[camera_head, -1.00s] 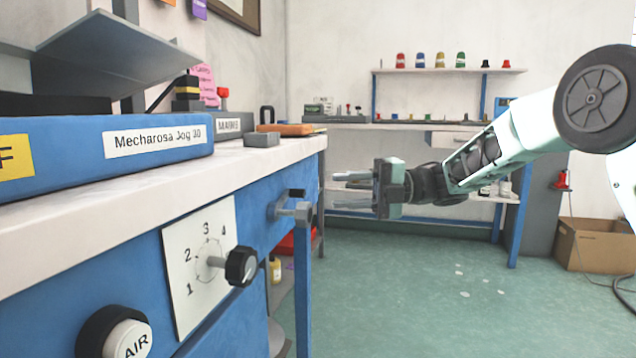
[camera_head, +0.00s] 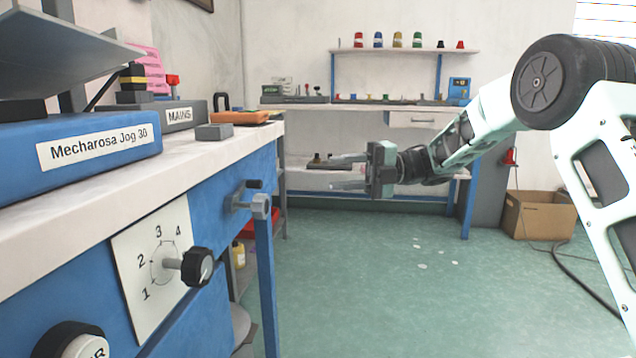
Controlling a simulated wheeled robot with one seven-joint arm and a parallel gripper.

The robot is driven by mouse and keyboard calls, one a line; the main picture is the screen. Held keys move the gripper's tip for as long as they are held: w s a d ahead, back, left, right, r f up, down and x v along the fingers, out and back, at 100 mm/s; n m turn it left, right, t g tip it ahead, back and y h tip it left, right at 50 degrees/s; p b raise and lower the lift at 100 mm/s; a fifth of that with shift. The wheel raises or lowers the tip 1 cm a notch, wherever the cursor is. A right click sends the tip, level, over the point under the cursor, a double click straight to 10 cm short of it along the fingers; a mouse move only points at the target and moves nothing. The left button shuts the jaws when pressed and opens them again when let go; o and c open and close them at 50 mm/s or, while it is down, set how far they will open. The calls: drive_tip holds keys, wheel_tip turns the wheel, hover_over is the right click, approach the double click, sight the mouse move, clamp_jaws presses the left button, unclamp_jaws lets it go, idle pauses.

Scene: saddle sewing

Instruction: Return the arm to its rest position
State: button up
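My gripper (camera_head: 347,172) is in the middle of the head view, at the end of my pale green arm, which reaches in from the right. Its two grey fingers point left and stand apart with nothing between them. It hangs in free air to the right of the blue workbench (camera_head: 215,310), touching nothing that I can see.
A back shelf (camera_head: 405,51) holds coloured spools. A cardboard box (camera_head: 540,215) stands at right. The green floor (camera_head: 400,310) is mostly clear.

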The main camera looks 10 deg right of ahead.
drive_tip(key=w+a+r+m+t+h+p, duration=0.1)
drive_tip(key=a+r+m+t+h, duration=0.1)
drive_tip(key=a+m+t, duration=0.4)
drive_tip(key=w+a+r+m+t+h, duration=0.1)
drive_tip(key=a+m+t+h, duration=0.3)
drive_tip(key=m, duration=0.4)
drive_tip(key=s+f+m+g+h+p, duration=0.1)
drive_tip(key=s+f+m+g+h, duration=0.1)
drive_tip(key=s+f+m+h, duration=0.5)
drive_tip(key=s+f+m+g+h+p, duration=0.1)
drive_tip(key=s+f+m, duration=0.35)
drive_tip(key=s, duration=0.75)
drive_tip(key=s+d+f+m+g+h, duration=0.2)
drive_tip(key=s+d+f+g, duration=0.15)
drive_tip(key=s, duration=0.75)
drive_tip(key=s+d+f+m+g+h, duration=0.15)
drive_tip(key=s+g, duration=0.25)
drive_tip(key=s, duration=0.6)
wheel_tip(320, 180, up, 38)
drive_tip(key=p, duration=3.8)
drive_tip(key=shift+s+d+f+t, duration=0.1)
drive_tip(key=shift+t, duration=0.15)
